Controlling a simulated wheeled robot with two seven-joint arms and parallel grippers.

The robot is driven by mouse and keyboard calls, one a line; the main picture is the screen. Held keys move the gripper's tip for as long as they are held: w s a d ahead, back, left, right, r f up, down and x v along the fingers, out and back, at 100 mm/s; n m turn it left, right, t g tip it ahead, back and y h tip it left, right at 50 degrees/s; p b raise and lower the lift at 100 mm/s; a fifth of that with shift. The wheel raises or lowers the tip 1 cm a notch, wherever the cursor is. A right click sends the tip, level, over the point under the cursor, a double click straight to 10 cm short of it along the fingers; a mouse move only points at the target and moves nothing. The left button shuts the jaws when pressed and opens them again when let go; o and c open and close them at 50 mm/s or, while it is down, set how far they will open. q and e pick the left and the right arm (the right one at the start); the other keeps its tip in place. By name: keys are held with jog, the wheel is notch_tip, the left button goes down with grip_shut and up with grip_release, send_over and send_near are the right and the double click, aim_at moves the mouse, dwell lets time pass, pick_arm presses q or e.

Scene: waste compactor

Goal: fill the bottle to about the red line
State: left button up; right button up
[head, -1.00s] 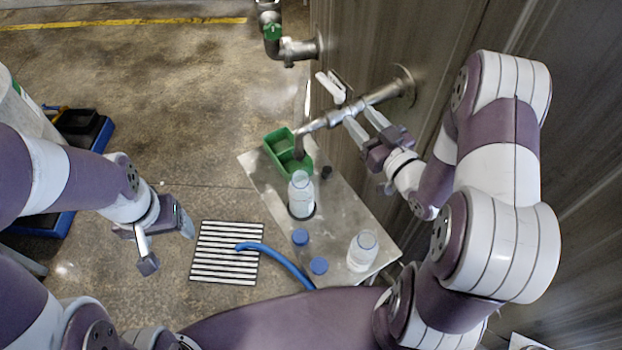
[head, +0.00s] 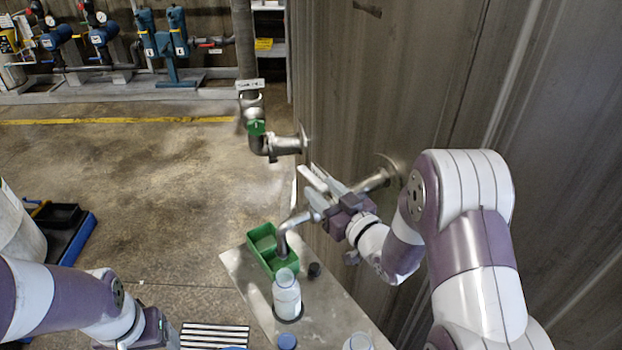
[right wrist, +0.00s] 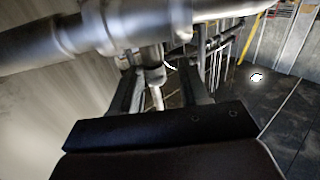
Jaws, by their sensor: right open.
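A clear, pale bottle (head: 287,299) stands upright on the metal table, just below and in front of the spout (head: 284,243) of a steel tap pipe from the wall. I cannot make out its red line or liquid level. My right gripper (head: 322,184) is open at the tap, its fingers by the pale tap handle (head: 308,176); contact is unclear. In the right wrist view its two spread fingers (right wrist: 160,88) sit under the pipe (right wrist: 110,32), with a metal part between them. My left gripper (head: 152,332) is at the lower left, its fingers cut off or hidden.
A green bin (head: 262,238) sits at the table's far edge, beside the spout. A small black piece (head: 314,270), a blue cap (head: 287,341) and a second bottle (head: 358,343) are on the table (head: 325,298). Another valve pipe (head: 285,146) juts from the wall beyond.

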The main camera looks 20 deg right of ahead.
aim_at(321, 186)
jog(key=x, duration=0.4)
jog(key=shift+w+d+f+p, duration=0.15)
jog(key=shift+w+d+p, duration=0.15)
jog(key=shift+p, duration=0.05)
jog(key=shift+w+a, duration=0.25)
grip_shut()
jog(key=shift+f+n+g+y+b, duration=0.1)
jog(key=shift+n+g+y+b, duration=0.4)
jog(key=shift+y, duration=0.3)
jog(key=n+y, duration=0.1)
jog(key=n+g+y, duration=0.1)
jog(key=a+n+g+y, duration=0.1)
jog(key=y, duration=0.1)
jog(key=shift+s, duration=0.3)
grip_release()
